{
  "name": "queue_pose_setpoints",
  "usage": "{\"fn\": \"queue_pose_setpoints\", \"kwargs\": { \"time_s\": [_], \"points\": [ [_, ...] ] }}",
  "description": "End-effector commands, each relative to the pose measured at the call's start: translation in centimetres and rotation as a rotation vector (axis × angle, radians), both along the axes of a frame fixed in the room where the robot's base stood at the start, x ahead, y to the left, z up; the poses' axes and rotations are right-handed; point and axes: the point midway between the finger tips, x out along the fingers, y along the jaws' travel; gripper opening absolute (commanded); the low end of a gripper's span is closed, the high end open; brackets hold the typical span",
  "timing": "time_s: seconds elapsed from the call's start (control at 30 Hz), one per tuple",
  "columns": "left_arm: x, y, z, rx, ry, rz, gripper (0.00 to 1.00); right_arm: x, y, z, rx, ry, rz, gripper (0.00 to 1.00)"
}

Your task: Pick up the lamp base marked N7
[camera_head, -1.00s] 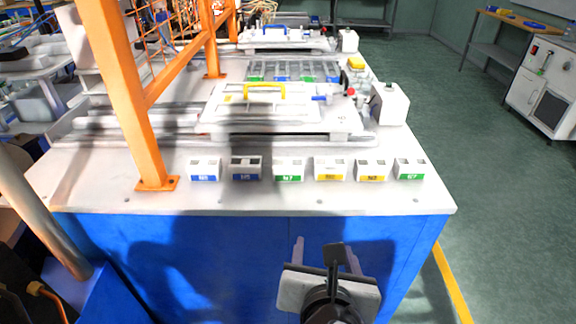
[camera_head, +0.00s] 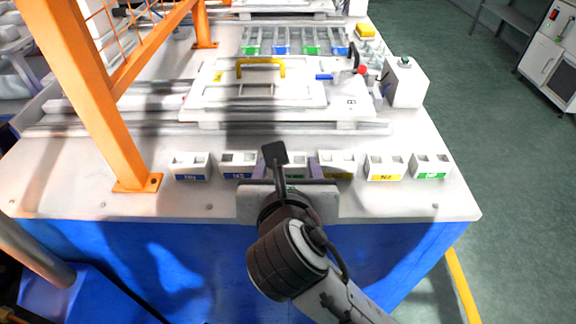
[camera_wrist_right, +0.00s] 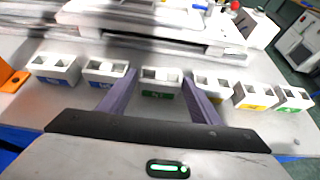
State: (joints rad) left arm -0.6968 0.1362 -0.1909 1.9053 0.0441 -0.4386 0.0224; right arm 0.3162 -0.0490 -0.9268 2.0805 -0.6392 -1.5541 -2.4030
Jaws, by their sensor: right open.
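Several small white lamp bases stand in a row near the table's front edge. The N7 base has a green label and is third from the left. In the head view it is mostly hidden behind my right gripper (camera_head: 287,172); in the right wrist view the N7 base (camera_wrist_right: 161,80) shows in the middle, its label small and blurred. My right gripper is open, and its fingers appear on either side of that base in the wrist view. I cannot tell whether they touch it. My left gripper is not in view.
A blue-labelled base (camera_wrist_right: 108,73) is close on the left and a yellow-labelled base (camera_wrist_right: 205,88) close on the right. A white fixture with a yellow handle (camera_head: 261,67) stands behind the row. An orange post (camera_head: 100,110) rises at the left.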

Motion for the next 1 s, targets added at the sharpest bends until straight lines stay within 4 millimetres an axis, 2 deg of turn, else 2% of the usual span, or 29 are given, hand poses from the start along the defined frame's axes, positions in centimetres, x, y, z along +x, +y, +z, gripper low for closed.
{"fn": "queue_pose_setpoints", "kwargs": {
  "time_s": [0.1,0.2,0.47,0.5,0.67,0.87,1.0],
  "points": [
    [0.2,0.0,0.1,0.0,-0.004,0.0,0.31,1.8,-0.1,-0.8,-0.002,0.001,-0.002,0.58],
    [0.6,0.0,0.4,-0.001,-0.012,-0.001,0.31,2.8,-0.1,-1.3,-0.002,0.001,-0.001,0.58],
    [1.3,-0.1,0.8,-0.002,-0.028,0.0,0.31,3.2,-0.1,-1.5,0.0,0.001,-0.001,0.58],
    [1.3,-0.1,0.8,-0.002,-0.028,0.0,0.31,3.2,-0.1,-1.5,0.0,0.001,-0.001,0.56],
    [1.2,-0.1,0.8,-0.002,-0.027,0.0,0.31,3.2,-0.1,-1.5,0.0,0.001,-0.001,0.3],
    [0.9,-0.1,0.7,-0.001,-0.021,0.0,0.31,3.1,-0.1,-1.4,0.0,0.0,-0.001,0.3],
    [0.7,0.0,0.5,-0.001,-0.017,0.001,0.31,3.2,-0.1,-0.4,0.003,-0.004,-0.001,0.3]
  ]
}}
